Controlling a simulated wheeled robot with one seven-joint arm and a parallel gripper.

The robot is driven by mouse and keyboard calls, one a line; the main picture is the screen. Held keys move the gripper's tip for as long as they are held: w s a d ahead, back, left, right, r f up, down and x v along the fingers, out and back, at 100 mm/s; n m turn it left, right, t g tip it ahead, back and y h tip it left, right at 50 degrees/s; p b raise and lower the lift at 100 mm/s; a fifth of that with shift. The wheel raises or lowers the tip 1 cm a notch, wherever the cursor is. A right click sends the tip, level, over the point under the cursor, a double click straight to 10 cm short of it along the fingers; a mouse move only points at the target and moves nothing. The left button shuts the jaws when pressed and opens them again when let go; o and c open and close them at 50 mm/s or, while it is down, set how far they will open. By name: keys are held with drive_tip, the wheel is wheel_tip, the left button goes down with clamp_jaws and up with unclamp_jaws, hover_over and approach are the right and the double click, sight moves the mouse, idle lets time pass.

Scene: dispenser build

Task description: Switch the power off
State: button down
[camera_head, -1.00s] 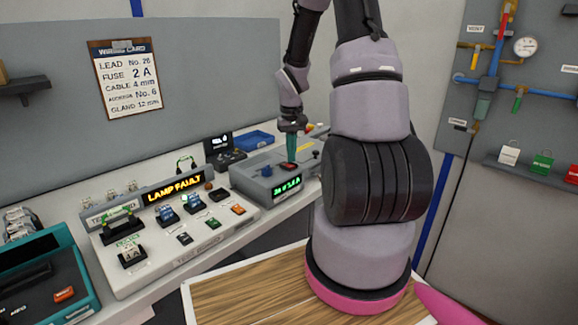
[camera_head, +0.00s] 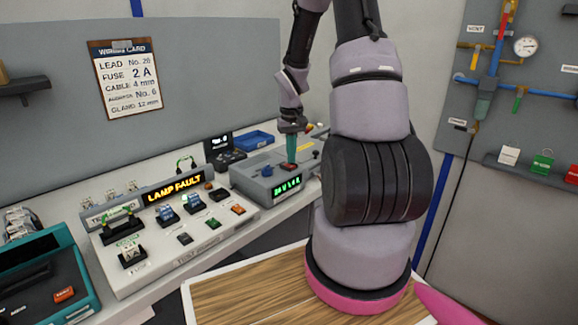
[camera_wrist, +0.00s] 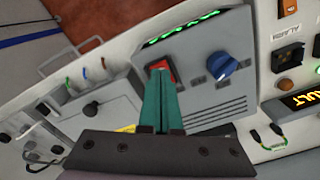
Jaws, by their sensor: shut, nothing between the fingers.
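The grey power supply box (camera_head: 247,183) stands on the bench right of the test panel, with a green display (camera_head: 287,186) on its front and a blue knob (camera_head: 266,171) on top. A red rocker switch (camera_head: 287,167) is on its top; in the wrist view this switch (camera_wrist: 161,69) is partly hidden behind my fingertips. My gripper (camera_head: 292,161) points down with its green fingers shut and empty. Its tips (camera_wrist: 160,72) are at the red switch and seem to touch it. I cannot see clearly which way the switch is tilted.
The test panel (camera_head: 203,231) left of the box carries an amber "LAMP FAULT" sign (camera_head: 174,188) and several small switches. A blue tray (camera_head: 253,140) lies behind the box. A teal case (camera_head: 75,271) stands at far left.

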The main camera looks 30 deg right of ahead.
sight(291, 166)
drive_tip(key=shift+f, duration=0.7)
drive_tip(key=shift+r, duration=3.55)
